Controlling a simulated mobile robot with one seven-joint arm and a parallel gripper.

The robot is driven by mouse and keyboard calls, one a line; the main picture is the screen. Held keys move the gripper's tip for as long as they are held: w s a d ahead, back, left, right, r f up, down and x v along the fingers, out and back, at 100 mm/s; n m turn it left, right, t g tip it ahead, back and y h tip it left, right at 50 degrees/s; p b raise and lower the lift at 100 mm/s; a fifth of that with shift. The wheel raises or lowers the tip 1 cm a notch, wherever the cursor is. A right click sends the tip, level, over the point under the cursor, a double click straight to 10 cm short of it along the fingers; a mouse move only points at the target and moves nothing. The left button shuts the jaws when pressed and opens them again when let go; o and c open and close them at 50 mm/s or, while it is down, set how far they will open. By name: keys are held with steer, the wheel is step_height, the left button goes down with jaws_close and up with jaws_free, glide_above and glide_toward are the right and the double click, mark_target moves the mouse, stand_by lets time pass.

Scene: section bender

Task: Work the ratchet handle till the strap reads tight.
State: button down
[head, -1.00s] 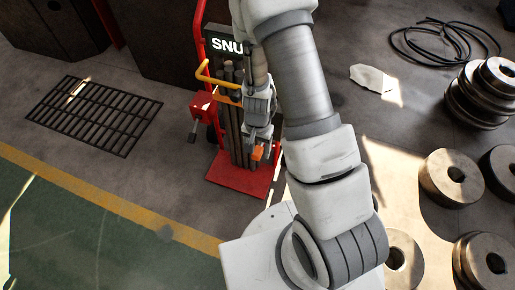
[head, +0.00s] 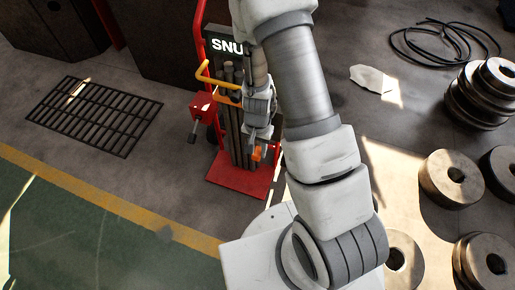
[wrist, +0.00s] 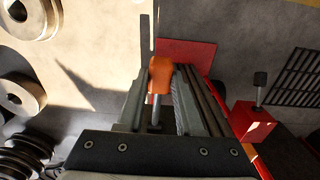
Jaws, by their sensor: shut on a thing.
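The ratchet handle has an orange grip, seen low in front of the red cart in the head view (head: 257,153) and close up in the wrist view (wrist: 160,75). My gripper (wrist: 158,95) is shut on this handle, with one finger on each side and a metal shaft showing below the grip. A dark display (head: 227,45) at the top of the cart shows the letters "SNU"; my arm hides the rest of the word. The strap itself and the ratchet body cannot be made out behind my gripper.
The red cart's base plate (head: 238,182) stands on the floor, carrying upright dark bars (head: 236,140). A yellow bent bar (head: 217,79) and a red box with a black-tipped lever (head: 202,104) stick out left. Heavy metal rollers (head: 449,178) stand right; a floor grate (head: 93,114) lies left.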

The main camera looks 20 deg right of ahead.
steer(key=shift+r, duration=0.1)
stand_by(0.7)
steer(key=shift+w+d+r+g+y+p, duration=0.1)
steer(key=shift+w+r+g+y+p, duration=0.15)
steer(key=shift+r+p, duration=0.3)
steer(key=shift+w+d+r+g+y+p, duration=0.15)
steer(key=shift+r+g+p, duration=0.2)
steer(key=shift+p, duration=0.3)
steer(key=shift+w+d+r+g+y+p, duration=0.25)
steer(key=shift+w+r+g+y+p, duration=0.1)
steer(key=shift+r+g+y+p, duration=0.25)
steer(key=shift+w+d+r+g+y+p, duration=0.25)
steer(key=shift+r+g+y+p, duration=0.2)
steer(key=shift+g, duration=0.25)
steer(key=shift+w, duration=0.1)
steer(key=c, duration=0.6)
jaws_free()
steer(key=shift+o, duration=0.2)
steer(key=p+v, duration=0.3)
steer(key=v, duration=1.4)
steer(key=shift+r, duration=0.25)
steer(key=shift+a, duration=0.15)
